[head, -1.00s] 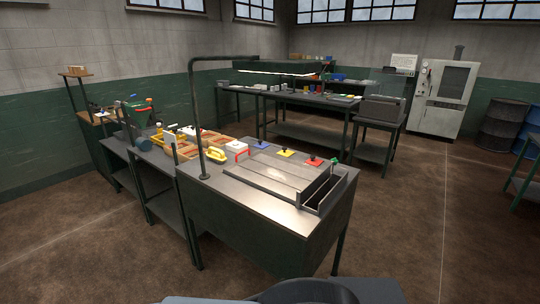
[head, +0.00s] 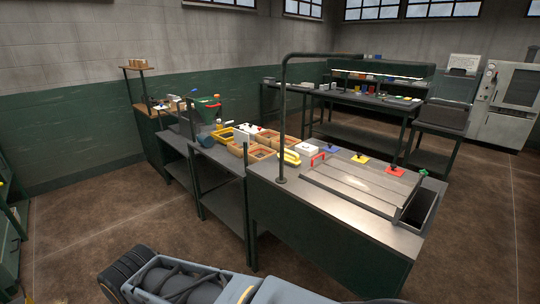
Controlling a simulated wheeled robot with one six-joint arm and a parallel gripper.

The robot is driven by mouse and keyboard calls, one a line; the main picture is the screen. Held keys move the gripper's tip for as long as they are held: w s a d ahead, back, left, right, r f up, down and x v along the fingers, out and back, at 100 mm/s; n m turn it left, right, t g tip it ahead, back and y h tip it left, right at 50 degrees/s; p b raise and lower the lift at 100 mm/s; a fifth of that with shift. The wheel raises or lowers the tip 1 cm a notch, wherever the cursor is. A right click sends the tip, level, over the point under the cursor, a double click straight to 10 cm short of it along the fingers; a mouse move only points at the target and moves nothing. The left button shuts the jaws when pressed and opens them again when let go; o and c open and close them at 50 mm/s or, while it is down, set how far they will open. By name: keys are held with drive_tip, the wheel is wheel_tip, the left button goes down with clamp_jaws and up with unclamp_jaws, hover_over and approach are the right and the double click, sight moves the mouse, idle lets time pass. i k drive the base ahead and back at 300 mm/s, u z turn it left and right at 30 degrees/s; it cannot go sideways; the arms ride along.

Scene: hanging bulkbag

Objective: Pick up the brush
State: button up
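I cannot make out a brush for certain in the head view; the small items on the benches are too small to tell. A yellow item with a raised handle shape (head: 291,157) lies on the near workbench (head: 337,212), left of a white block with a red handle (head: 312,156). My gripper is not in view. Grey and black parts of my own body show along the bottom edge, well short of the bench.
A dark bent post (head: 282,120) rises from the near bench. Brown floor (head: 110,215) is open at the left.

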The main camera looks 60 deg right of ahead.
sight(289, 159)
drive_tip(key=i, duration=1.6)
drive_tip(key=z, duration=2.75)
drive_tip(key=i, duration=1.65)
